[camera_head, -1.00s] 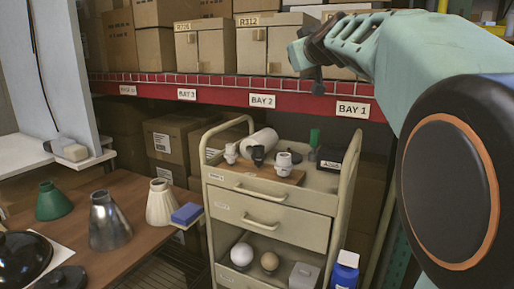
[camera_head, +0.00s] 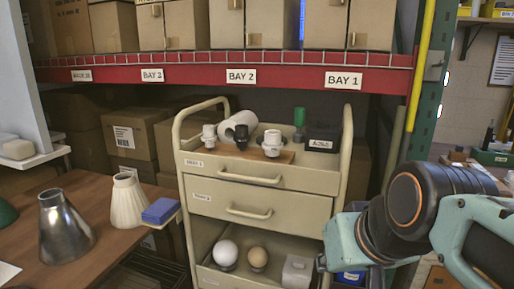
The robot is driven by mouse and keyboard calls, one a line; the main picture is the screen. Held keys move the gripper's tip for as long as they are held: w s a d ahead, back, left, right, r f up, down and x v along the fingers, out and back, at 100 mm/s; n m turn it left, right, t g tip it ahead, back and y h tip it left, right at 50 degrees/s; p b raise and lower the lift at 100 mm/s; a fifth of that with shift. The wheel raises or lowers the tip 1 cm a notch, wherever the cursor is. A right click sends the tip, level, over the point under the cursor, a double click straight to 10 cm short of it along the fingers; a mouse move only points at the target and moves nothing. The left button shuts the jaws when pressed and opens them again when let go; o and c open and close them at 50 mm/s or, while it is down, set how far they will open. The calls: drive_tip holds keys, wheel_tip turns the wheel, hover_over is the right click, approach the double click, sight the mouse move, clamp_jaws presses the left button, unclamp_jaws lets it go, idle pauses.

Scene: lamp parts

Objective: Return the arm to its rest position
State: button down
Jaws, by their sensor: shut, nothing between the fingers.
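My arm comes in from the right edge, with dark joints and teal links. Its end, my gripper (camera_head: 322,262), is low in the picture, in front of the cart's lower right side. It is shut with nothing between its fingers. The fingers show only as a small tip at the left of the teal end block. The gripper appears apart from the cart, though the gap in depth is hard to judge.
A cream cart (camera_head: 262,170) carries sockets and a white roll on top, with bulbs (camera_head: 226,252) below. A brown table (camera_head: 95,235) at left holds lampshades (camera_head: 129,202) and a blue block (camera_head: 160,210). A red-edged shelf (camera_head: 205,67) with boxes spans the back.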

drive_tip(key=s+d+f+g+h+b, duration=0.1)
drive_tip(key=s+f, duration=0.3)
drive_tip(key=f, duration=0.2)
wheel_tip(320, 180, up, 35)
drive_tip(key=p, duration=3.6)
drive_tip(key=shift+s+m, duration=0.35)
drive_tip(key=shift+m, duration=0.05)
